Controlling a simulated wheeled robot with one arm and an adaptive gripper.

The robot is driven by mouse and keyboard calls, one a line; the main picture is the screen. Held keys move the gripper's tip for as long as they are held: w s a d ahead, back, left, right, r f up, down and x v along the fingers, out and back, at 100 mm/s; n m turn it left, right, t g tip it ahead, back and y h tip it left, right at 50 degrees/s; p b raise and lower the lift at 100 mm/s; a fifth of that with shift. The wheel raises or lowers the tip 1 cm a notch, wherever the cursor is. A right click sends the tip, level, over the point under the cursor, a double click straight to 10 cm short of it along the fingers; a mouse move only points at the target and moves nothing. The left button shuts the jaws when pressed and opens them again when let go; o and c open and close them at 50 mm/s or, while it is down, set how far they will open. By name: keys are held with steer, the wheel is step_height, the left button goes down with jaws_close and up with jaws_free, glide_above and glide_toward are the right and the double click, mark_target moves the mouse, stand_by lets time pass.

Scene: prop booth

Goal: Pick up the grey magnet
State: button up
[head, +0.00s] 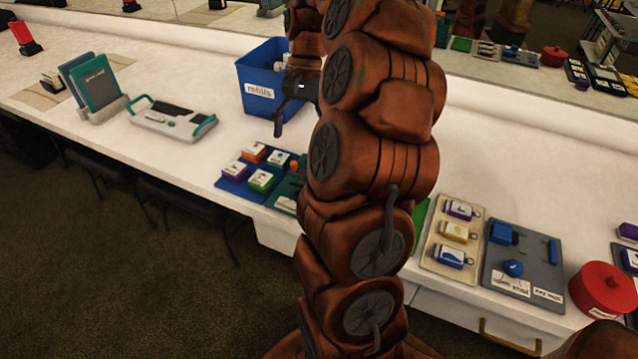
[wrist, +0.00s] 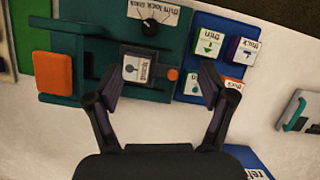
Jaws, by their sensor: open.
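A small grey block with a white label, which looks like the grey magnet (wrist: 137,65), sits on a dark teal board (wrist: 90,57) in the wrist view. My gripper (wrist: 158,82) is open and empty, its fingers spread over the teal board's edge. The grey block shows between the fingertips, nearer the left one; the height gap cannot be told. In the head view my gripper (head: 283,112) hangs in front of the blue bin, and my arm hides much of the board.
A blue mat (wrist: 196,29) with several labelled blocks lies beside the teal board. A blue bin (head: 258,104) marked "refills" stands behind. A small orange knob (wrist: 172,74) is near the grey block. The white counter (head: 187,160) has free room left of the mat.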

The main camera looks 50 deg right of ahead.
steer(key=s+d+f+m+b, duration=0.1)
steer(key=d+f+m, duration=0.25)
steer(key=d, duration=0.35)
steer(key=shift+n+y, duration=0.4)
steer(key=shift+n, duration=0.05)
steer(key=shift+s+a+x, duration=0.1)
steer(key=shift+s+x, duration=0.05)
steer(key=shift+x, duration=1.75)
steer(key=shift+s+a+x, duration=0.1)
steer(key=shift+s+x, duration=0.05)
steer(key=shift+x, duration=1.8)
steer(key=shift+r, duration=0.15)
steer(key=c, duration=1.3)
